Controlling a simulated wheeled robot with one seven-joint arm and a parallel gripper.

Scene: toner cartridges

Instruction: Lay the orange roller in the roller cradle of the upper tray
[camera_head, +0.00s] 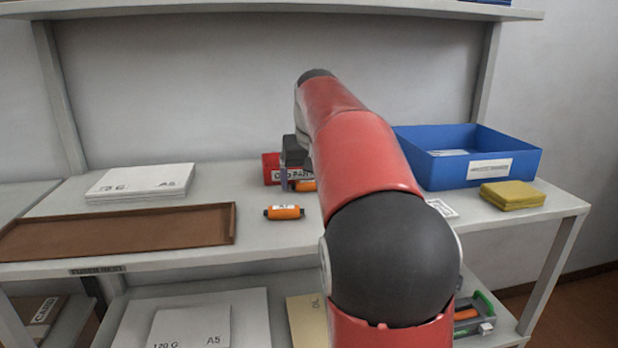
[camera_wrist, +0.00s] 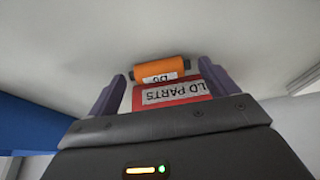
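An orange roller (camera_head: 284,212) with dark ends and a white label lies on the upper shelf, in front of my gripper. A second orange piece (camera_head: 305,186) lies behind it, partly hidden by my arm. My gripper (camera_wrist: 162,88) has two purple fingers, spread apart with a gap between them. In the wrist view, an orange roller (camera_wrist: 160,68) with a label lies just past the fingertips, apparently not clasped; I cannot tell which of the two it is. In the head view the fingers are small and partly hidden. I cannot make out a roller cradle or upper tray.
A red parts box (camera_head: 270,169) stands by my gripper. On the upper shelf are a shallow brown tray (camera_head: 236,222), a paper stack (camera_head: 140,184), a blue bin (camera_head: 430,172) and yellow pads (camera_head: 512,195). A green-and-grey unit (camera_head: 487,308) with an orange part sits on the lower shelf.

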